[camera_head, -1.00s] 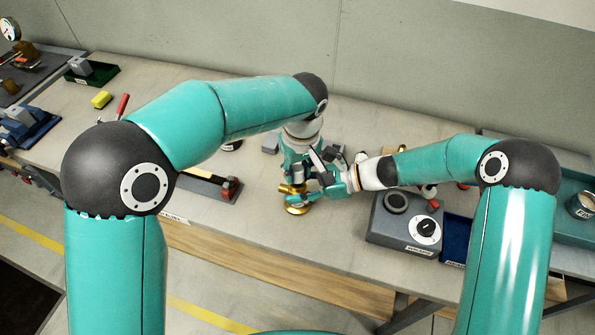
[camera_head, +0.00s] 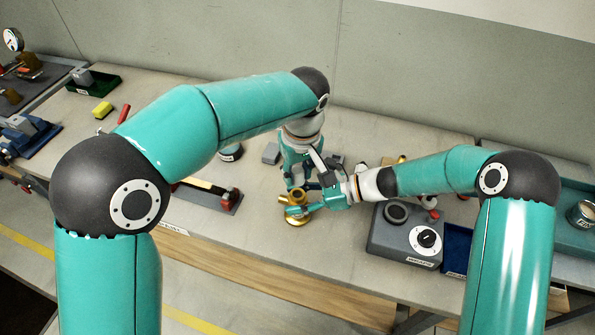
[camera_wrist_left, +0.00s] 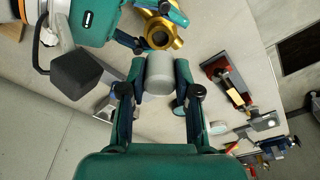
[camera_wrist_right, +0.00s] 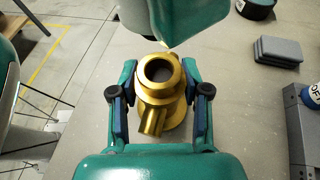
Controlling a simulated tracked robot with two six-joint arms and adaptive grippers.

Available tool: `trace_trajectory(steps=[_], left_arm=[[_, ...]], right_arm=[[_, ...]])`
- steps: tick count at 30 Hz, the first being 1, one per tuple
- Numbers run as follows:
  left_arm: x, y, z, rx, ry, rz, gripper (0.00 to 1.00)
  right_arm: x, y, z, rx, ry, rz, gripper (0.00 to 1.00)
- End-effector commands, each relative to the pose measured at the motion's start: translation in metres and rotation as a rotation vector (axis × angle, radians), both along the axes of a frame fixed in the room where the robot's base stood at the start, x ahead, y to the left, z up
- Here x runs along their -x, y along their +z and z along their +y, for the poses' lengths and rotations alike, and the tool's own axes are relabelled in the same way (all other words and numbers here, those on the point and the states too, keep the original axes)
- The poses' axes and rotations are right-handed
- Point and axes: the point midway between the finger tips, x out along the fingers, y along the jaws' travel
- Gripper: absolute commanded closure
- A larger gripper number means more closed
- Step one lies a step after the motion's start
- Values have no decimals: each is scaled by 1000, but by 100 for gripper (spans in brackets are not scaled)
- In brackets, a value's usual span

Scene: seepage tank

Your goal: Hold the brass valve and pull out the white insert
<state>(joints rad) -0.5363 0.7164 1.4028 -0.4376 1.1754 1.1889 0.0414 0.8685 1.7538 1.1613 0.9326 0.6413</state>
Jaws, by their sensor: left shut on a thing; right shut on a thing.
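The brass valve (camera_head: 297,215) stands on the bench; in the right wrist view its body (camera_wrist_right: 152,95) shows an open, empty round bore at the top. My right gripper (camera_head: 316,206), also in its own wrist view (camera_wrist_right: 160,85), is shut on the valve body, one finger on each side. My left gripper (camera_head: 299,184) is above and just behind the valve. In the left wrist view my left gripper (camera_wrist_left: 160,68) is shut on the pale grey-white cylindrical insert (camera_wrist_left: 159,75). The insert is apart from the valve (camera_wrist_left: 160,36); the head view hides it.
A grey dial box (camera_head: 405,238) and a blue tray (camera_head: 456,247) are right of the valve. A holder with a red-ended tool (camera_head: 212,196) lies left. A grey block (camera_head: 271,153) sits behind. The bench's front edge is close to the valve.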

Motion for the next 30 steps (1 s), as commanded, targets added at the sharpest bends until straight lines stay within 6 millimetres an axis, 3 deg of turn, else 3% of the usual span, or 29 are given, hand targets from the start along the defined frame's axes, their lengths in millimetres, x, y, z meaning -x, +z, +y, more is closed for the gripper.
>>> trace_trajectory(steps=[4,5,10,22,30], left_arm=[[0,0,0,0,0,0,100],[0,0,0,0,0,0,100],[0,0,0,0,0,0,100],[0,0,0,0,0,0,100],[0,0,0,0,0,0,100]], right_arm=[[0,0,0,0,1,1,100],[0,0,0,0,1,1,50],[0,0,0,0,1,0,24],[0,2,-4,0,-2,-1,24],[0,17,-42,-1,-5,-2,24]])
